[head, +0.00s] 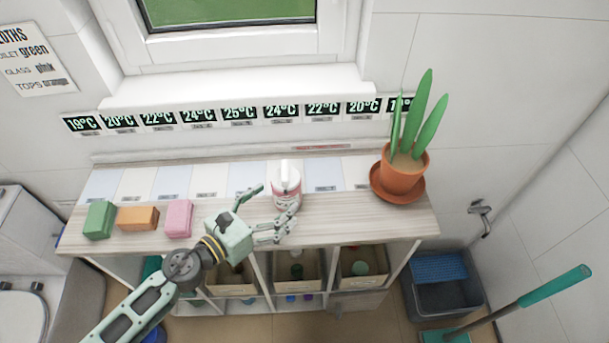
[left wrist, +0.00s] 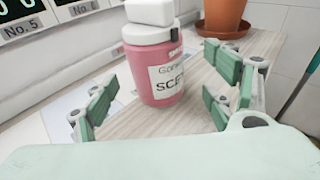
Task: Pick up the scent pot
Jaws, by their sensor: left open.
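The scent pot (head: 286,190) is a pink jar with a white top and a white label, standing upright on the wooden shelf top. In the left wrist view the scent pot (left wrist: 153,62) stands just beyond and between the fingers, its label partly reading "SCE". My left gripper (head: 266,211) is open, its fingers spread towards the pot from the lower left. In the left wrist view my left gripper (left wrist: 160,97) shows green pads on both sides, with a gap to the pot on the left. My right gripper is not in view.
Green (head: 99,220), orange (head: 138,218) and pink (head: 178,218) blocks of cloth or sponge lie at left on the shelf top (head: 340,224). A potted plant (head: 402,172) on a saucer (head: 377,185) stands at right. Temperature displays line the wall behind.

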